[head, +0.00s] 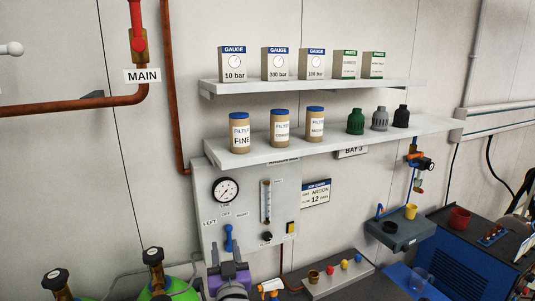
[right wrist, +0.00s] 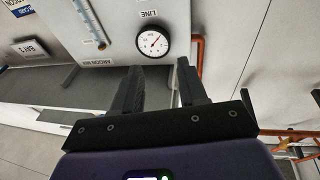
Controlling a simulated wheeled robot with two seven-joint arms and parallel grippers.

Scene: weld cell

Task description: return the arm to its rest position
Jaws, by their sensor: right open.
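My right gripper (head: 227,258) is at the bottom of the head view, in front of the lower edge of the gauge panel (head: 255,185). Its purple body shows below the blue lever (head: 228,238); whether it touches the panel cannot be told. In the right wrist view the gripper (right wrist: 160,70) has its two dark fingers apart with nothing between them. The panel's round gauge (right wrist: 152,41) shows beyond the fingertips, upside down. My left gripper is in neither view.
Shelves (head: 330,148) with canisters and boxes hang above the panel. Green cylinders (head: 160,285) stand at lower left. A bench block with colored knobs (head: 338,278) is right of the gripper, and a grey tray (head: 405,233) and blue cabinet (head: 455,275) lie farther right.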

